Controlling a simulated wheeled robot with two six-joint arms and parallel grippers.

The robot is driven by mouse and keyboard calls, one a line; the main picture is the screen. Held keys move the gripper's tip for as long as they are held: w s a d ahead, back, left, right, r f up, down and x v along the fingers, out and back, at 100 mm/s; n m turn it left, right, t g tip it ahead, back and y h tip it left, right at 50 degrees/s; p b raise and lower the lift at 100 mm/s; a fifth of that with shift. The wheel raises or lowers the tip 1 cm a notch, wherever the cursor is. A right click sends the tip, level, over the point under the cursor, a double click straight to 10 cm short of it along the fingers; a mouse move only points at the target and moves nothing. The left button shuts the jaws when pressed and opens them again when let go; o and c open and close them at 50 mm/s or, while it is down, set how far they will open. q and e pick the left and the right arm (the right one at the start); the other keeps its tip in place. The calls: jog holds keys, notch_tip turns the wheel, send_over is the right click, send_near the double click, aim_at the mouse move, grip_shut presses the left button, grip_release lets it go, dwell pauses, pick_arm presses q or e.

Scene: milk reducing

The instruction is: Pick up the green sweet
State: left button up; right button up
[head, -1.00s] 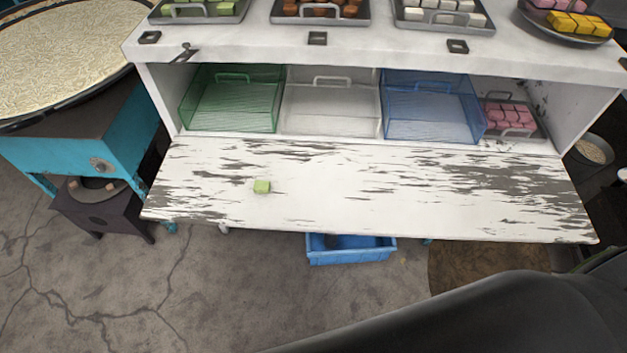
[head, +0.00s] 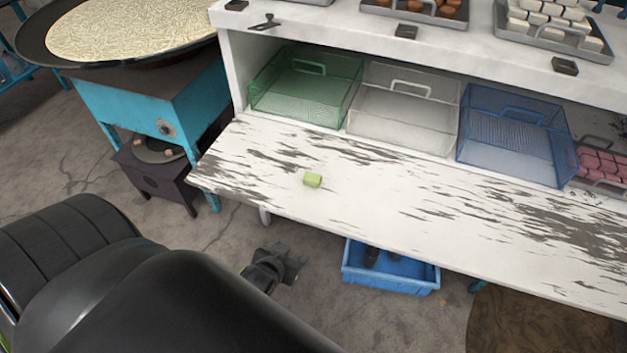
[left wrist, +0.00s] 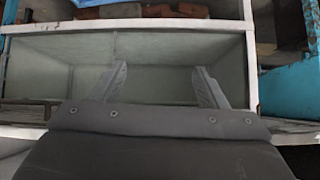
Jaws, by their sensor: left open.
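The green sweet (head: 313,180) is a small light-green block lying alone on the worn white board of the counter, left of the middle in the head view. My left gripper (head: 290,263) is below and in front of the board's front edge, lower in the picture than the sweet and apart from it. In the left wrist view its two fingers (left wrist: 160,75) are spread apart with nothing between them. The sweet does not show in the left wrist view. My right gripper is not in view.
Behind the board stand a green tray (head: 306,88), a clear tray (head: 400,110), a blue tray (head: 512,135) and pink sweets (head: 600,163). A blue crate (head: 392,272) is on the floor below. A teal stove (head: 150,105) stands left. The board around the sweet is clear.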

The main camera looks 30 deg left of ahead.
pick_arm(q)
notch_tip(320, 180, up, 15)
jog(key=w+n+t+y+b, duration=0.1)
jog(key=w+t+b, duration=0.1)
jog(key=t+b, duration=0.15)
send_near(312, 177)
jog(key=x, duration=0.5)
jog(key=shift+s+d+f+p, duration=0.2)
jog(key=shift+f+p, duration=0.1)
jog(key=shift+f, duration=0.1)
jog(key=x, duration=0.4)
jog(key=shift+w+a+r, duration=0.2)
jog(key=shift+w+r, duration=0.1)
jog(key=shift+r, duration=0.05)
jog(key=shift+w+a+f, duration=0.1)
jog(key=shift+w+f, duration=0.1)
jog(key=shift+w, duration=0.25)
jog(key=shift+c, duration=0.2)
jog(key=c, duration=1)
